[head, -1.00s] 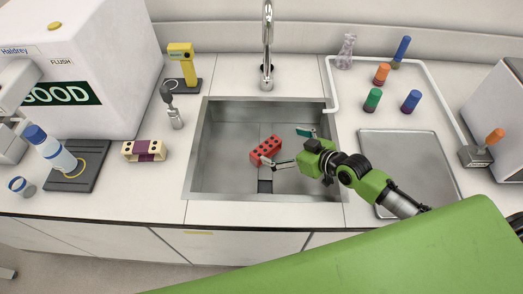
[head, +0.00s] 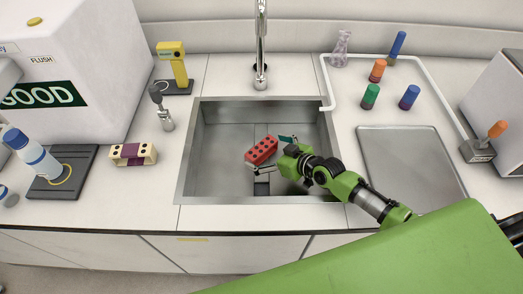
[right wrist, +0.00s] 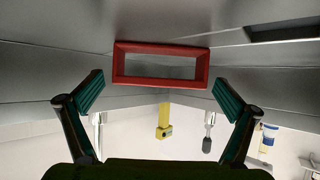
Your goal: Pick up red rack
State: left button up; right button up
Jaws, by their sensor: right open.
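The red rack (head: 261,150) with dark holes on top lies in the metal sink (head: 216,150), near its middle. My right gripper (head: 267,155) reaches in from the right at the rack. One finger shows at its near side and the other, teal-tipped, at its far right. In the right wrist view, the rack (right wrist: 160,48) appears as a hollow red frame ahead of the open fingers (right wrist: 158,84), centred between them. Whether a finger touches it cannot be told. My left gripper is not in view.
The sink walls surround the rack, and the tap (head: 261,45) stands behind. A metal tray (head: 410,165) and several coloured-capped tubes (head: 370,96) are on the right.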

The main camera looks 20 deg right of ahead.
jog(key=shift+x, duration=1.2)
jog(key=c, duration=1.1)
jog(key=shift+r, duration=0.1)
